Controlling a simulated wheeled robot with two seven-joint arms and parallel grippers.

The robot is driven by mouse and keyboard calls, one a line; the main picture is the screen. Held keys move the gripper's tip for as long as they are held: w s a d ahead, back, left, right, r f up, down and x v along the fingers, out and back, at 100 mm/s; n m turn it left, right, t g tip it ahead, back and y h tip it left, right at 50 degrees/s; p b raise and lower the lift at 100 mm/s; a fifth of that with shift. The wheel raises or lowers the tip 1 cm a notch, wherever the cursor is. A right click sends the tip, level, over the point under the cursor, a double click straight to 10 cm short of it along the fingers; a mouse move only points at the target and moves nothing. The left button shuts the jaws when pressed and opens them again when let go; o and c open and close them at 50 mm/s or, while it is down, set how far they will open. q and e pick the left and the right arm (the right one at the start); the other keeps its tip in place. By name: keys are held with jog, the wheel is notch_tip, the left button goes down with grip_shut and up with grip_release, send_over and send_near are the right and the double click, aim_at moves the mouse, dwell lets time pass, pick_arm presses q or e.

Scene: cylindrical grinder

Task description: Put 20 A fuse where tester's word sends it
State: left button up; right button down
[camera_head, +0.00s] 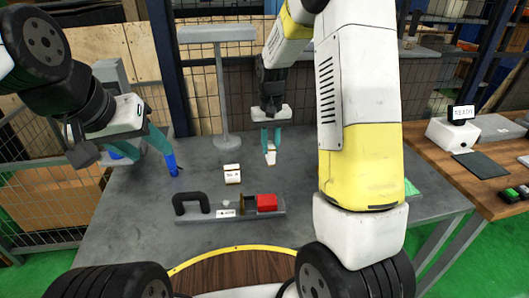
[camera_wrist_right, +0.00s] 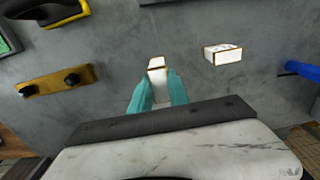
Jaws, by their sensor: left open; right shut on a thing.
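My right gripper (camera_head: 271,137) is shut on a white block with brownish edges (camera_head: 270,157), probably the fuse, above the grey table. The wrist view shows this block (camera_wrist_right: 157,63) between the teal fingertips; no rating is readable. A similar white block (camera_head: 232,173) with small dark print lies on the table to the left, and also shows in the wrist view (camera_wrist_right: 222,54). My left gripper (camera_head: 135,150) is open and empty at the table's left side. The white tester (camera_head: 452,135) stands on the wooden bench at right; its small dark display (camera_head: 461,112) seems to read "READY".
A grey base with a black handle (camera_head: 191,203) and red block (camera_head: 266,202) lies at the table's front. A dark mat (camera_head: 481,164) lies before the tester. My right arm hides the table's right part.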

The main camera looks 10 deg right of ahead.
aim_at(270, 163)
jog(key=shift+f, duration=3.55)
jog(key=shift+f, duration=0.15)
jog(key=c, duration=1.3)
grip_release()
jog(key=shift+o, duration=0.2)
